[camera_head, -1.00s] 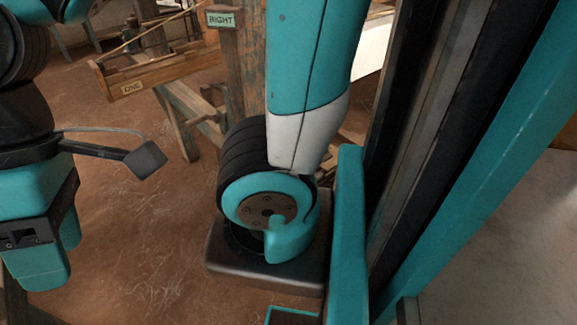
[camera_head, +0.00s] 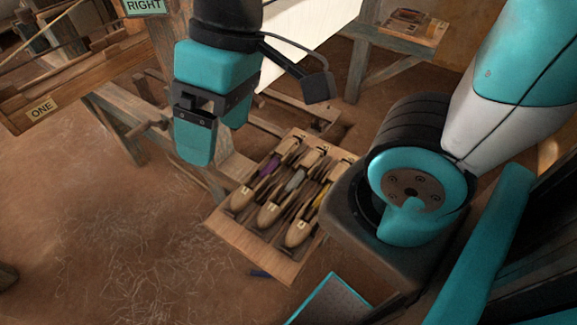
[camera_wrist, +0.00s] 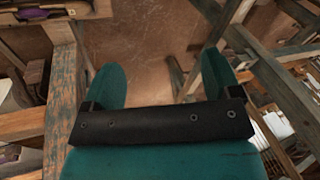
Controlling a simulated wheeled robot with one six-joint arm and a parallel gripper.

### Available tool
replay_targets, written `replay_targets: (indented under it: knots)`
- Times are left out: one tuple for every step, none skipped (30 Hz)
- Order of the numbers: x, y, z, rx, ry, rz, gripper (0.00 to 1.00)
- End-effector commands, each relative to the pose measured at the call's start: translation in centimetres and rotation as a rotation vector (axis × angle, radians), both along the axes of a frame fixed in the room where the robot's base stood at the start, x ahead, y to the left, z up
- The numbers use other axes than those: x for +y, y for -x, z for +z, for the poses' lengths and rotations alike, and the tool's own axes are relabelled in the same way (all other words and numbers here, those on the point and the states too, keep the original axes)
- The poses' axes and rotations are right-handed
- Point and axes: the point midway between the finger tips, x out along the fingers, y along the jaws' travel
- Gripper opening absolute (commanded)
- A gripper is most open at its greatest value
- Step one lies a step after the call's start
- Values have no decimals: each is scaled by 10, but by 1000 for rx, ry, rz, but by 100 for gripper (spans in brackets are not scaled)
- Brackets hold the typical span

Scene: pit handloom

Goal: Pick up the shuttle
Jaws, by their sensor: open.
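Several wooden shuttles lie side by side in a shallow wooden tray (camera_head: 235,233) in the middle of the head view. The left shuttle (camera_head: 240,198) holds purple yarn, the middle shuttle (camera_head: 268,214) grey yarn and the right shuttle (camera_head: 297,234) yellow yarn. My gripper (camera_head: 214,138) is open and empty, up and left of the tray in the head view and apart from it. The wrist view shows its two spread fingers (camera_wrist: 162,80) with nothing between them. Part of a wooden piece with purple shows at that view's top left; I cannot tell which shuttle it is.
The loom's wooden frame, with the RIGHT sign (camera_head: 143,7) and a beam labelled ONE (camera_head: 42,109), stands at the left. White cloth (camera_head: 310,25) hangs behind my gripper. A small bench (camera_head: 415,40) stands at the back right. Brown floor (camera_head: 110,240) is clear at the lower left.

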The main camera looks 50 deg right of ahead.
Motion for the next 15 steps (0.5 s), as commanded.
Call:
replay_targets:
  knots:
    - [-6, -16, -27, 33, 17, -103, 89]
    - [-11, -27, -40, 55, 30, -186, 89]
    - [-18, -44, -60, 87, 50, -311, 89]
    - [-25, -58, -76, 113, 65, -417, 89]
    - [-33, -72, -92, 139, 80, -527, 89]
    - [-45, -90, -115, 173, 103, -681, 89]
    - [-55, -103, -131, 196, 117, -796, 89]
    - [-65, -116, -148, 218, 132, -909, 89]
    - [-79, -131, -169, 242, 150, -1055, 89]
    - [-89, -141, -184, 259, 162, -1161, 89]
    - [-99, -151, -198, 274, 173, -1260, 89]
    - [-111, -162, -216, 290, 186, -1383, 89]
    - [-120, -169, -228, 299, 195, -1466, 89]
    - [-128, -175, -238, 308, 201, -1542, 89]
    - [-138, -181, -250, 316, 209, -1629, 89]
